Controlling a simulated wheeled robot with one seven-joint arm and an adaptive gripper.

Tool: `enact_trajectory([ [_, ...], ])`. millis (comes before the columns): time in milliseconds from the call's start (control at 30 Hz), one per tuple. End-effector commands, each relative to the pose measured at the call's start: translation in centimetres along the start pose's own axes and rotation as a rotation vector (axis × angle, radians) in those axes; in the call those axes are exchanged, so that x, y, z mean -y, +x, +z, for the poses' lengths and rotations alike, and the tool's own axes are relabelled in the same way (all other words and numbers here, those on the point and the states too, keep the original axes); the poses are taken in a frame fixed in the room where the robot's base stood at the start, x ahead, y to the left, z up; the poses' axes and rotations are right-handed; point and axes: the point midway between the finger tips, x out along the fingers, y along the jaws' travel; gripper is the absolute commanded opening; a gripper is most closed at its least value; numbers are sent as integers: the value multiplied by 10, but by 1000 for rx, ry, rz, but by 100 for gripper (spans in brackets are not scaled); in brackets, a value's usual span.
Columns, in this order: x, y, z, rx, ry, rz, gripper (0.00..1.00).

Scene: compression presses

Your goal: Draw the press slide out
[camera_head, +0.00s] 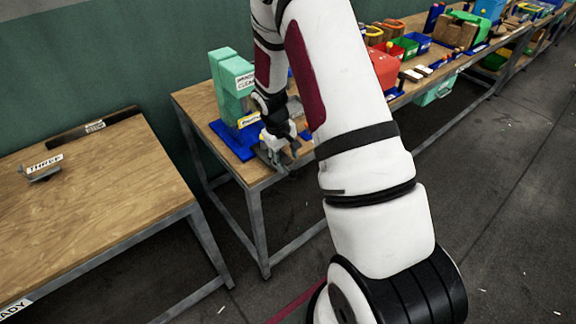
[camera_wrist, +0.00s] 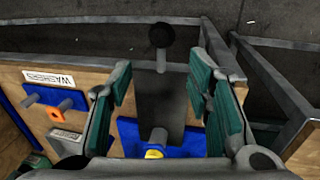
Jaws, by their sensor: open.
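The press (camera_head: 230,80) is a teal block with a white label. It stands on a blue base (camera_head: 231,143) at the near left end of the long bench. In the wrist view, a dark grey slide plate (camera_wrist: 160,100) extends over the blue base. A thin rod leads from it to a round black knob (camera_wrist: 162,35) beyond the bench edge. My gripper (camera_wrist: 164,68) is open, with a teal-padded finger on each side of the slide and rod. Gaps show on both sides. In the head view my gripper (camera_head: 280,152) is low beside the press, and my wrist partly hides the slide.
A blue plate with an orange piece (camera_wrist: 66,106) lies left in the wrist view, near a WASHERS label (camera_wrist: 48,78). A red block (camera_head: 382,68) and coloured bins stand farther along the bench. A separate wooden table (camera_head: 100,200) stands left, with floor between.

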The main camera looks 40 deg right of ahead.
Motion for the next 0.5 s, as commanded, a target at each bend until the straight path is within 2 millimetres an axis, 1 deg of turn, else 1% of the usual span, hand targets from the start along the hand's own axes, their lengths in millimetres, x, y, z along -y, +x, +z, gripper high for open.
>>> enact_trajectory([
  [33, -1, -12, -1, -3, 0, 1, 46],
  [200, -1, -44, 0, -2, 1, 2, 46],
  [333, -1, -59, 0, -1, 0, 2, 46],
  [500, -1, -68, 0, 1, 0, 1, 46],
])
